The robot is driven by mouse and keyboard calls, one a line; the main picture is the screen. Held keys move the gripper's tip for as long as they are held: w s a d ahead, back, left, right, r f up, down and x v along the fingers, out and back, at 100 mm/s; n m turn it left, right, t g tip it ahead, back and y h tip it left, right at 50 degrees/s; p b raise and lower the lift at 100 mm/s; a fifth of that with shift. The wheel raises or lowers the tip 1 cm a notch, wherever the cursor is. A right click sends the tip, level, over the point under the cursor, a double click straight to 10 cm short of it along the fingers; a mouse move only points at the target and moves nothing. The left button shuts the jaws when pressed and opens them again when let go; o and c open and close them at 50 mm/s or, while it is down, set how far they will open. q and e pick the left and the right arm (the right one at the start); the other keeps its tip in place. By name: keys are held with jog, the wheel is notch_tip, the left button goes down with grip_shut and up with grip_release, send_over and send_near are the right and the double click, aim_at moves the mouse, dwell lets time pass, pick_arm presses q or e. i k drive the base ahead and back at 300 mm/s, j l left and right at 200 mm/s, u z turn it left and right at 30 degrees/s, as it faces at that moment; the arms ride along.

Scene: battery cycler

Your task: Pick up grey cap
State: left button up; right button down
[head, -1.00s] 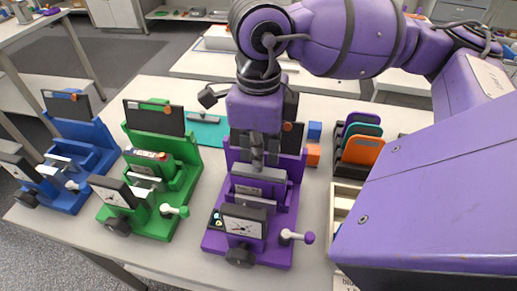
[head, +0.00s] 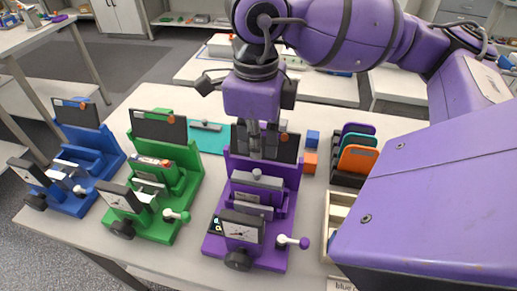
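A grey cap (head: 257,181), a bar with a small round knob on top, sits across the upper part of the purple cycler fixture (head: 213,243). My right gripper (head: 263,156) points down just above and behind the knob in the head view. A gap shows between the fingertips and the knob, and the cap is not held. The fingers look close together, but I cannot tell how far they are open. Another grey bar with a knob (head: 206,126) lies on the teal mat (head: 213,143) behind the green fixture. My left gripper is not in view.
The green fixture (head: 165,234) and the blue fixture (head: 109,158) stand to the left. A blue block (head: 313,138), an orange block (head: 310,162) and a rack of coloured plates (head: 358,159) stand to the right. A pale tray (head: 338,213) is partly hidden by my arm.

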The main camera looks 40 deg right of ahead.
aim_at(204, 125)
jog(key=k+j, duration=0.8)
jog(key=k, duration=0.05)
